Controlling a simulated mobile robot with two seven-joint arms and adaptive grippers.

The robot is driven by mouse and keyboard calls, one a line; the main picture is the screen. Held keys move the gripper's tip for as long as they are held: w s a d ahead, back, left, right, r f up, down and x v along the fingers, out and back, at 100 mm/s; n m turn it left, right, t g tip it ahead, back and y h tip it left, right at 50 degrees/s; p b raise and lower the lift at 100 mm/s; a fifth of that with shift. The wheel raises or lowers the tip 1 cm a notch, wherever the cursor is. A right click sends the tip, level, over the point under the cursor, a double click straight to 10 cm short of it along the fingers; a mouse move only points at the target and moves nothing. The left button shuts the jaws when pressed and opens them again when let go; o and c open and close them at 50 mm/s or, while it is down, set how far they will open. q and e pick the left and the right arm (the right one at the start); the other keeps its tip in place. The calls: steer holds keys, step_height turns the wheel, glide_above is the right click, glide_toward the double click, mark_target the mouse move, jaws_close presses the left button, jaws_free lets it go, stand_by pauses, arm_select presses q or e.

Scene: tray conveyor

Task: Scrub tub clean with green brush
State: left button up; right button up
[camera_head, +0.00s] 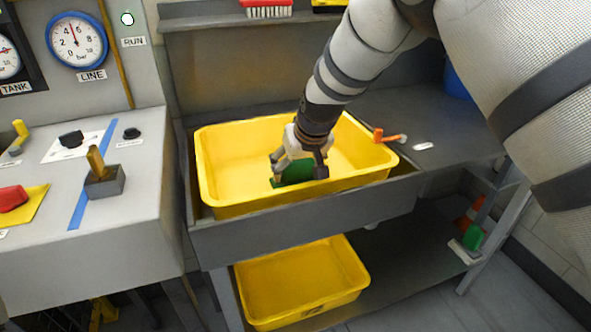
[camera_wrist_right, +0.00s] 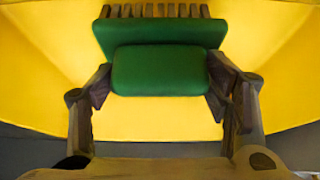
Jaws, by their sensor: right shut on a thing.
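The yellow tub (camera_head: 222,205) sits in the grey sink bench, upright and open at the top. My right gripper (camera_head: 298,165) reaches down inside the tub and is shut on the green brush (camera_head: 294,172). In the right wrist view the green brush (camera_wrist_right: 160,70) sits between the two fingers (camera_wrist_right: 160,88), with its bristles at the far side, toward the yellow tub wall (camera_wrist_right: 270,35). I cannot tell whether the bristles touch the tub. My left gripper is not in view.
A second yellow tub (camera_head: 300,317) is on the lower shelf. A red brush (camera_head: 266,8) is on the upper ledge. An orange-handled tool (camera_head: 388,137) lies by the tub's right rim. A control panel with gauges (camera_head: 77,40) and levers stands at left. The right worktop (camera_head: 450,125) is mostly clear.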

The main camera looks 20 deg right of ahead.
steer(key=shift+w+r, duration=0.3)
steer(key=shift+r, duration=2.95)
